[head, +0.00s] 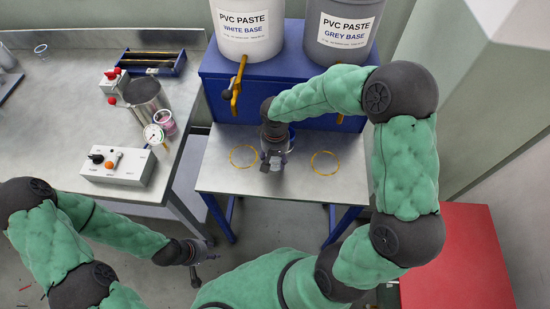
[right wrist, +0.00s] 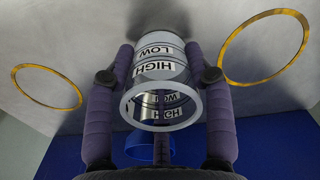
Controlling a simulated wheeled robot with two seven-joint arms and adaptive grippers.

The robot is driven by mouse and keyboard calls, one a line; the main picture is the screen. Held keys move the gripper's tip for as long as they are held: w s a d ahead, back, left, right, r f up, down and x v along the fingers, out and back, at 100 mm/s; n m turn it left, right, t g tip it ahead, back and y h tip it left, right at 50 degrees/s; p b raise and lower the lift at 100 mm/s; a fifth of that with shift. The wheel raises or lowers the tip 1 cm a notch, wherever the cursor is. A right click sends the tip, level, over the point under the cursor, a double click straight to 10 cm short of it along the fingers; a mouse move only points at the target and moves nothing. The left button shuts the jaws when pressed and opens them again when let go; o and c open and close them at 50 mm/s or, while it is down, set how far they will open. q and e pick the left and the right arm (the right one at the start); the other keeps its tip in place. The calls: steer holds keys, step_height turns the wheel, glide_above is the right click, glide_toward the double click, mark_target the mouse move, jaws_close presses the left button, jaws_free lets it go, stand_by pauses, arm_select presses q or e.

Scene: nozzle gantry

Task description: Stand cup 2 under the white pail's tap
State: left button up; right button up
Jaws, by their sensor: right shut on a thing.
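The white pail (head: 248,42) labelled WHITE BASE stands on the blue stand, with its yellow tap (head: 237,88) in front. A yellow ring (head: 243,156) is marked on the bench below that tap. My right gripper (head: 273,160) is just right of this ring, between the two rings. In the right wrist view it is shut on a clear cup (right wrist: 160,72) with HIGH and LOW bands, one finger on each side. No cup number is readable. The cup's height above the bench is unclear. My left gripper (head: 208,253) hangs low beside the left bench; its finger opening is unclear.
The grey pail (head: 340,32) stands right of the white one, and a second yellow ring (head: 325,162) lies right of my gripper. A blue ring-shaped part (right wrist: 150,148) shows beyond the cup. The left bench holds a control box (head: 117,166), a gauge (head: 153,134) and a pink cup (head: 165,123).

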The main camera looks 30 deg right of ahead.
steer(key=shift+f, duration=0.1)
steer(key=o, duration=0.6)
steer(key=shift+f, duration=0.1)
steer(key=shift+o, duration=0.5)
steer(key=shift+r, duration=0.2)
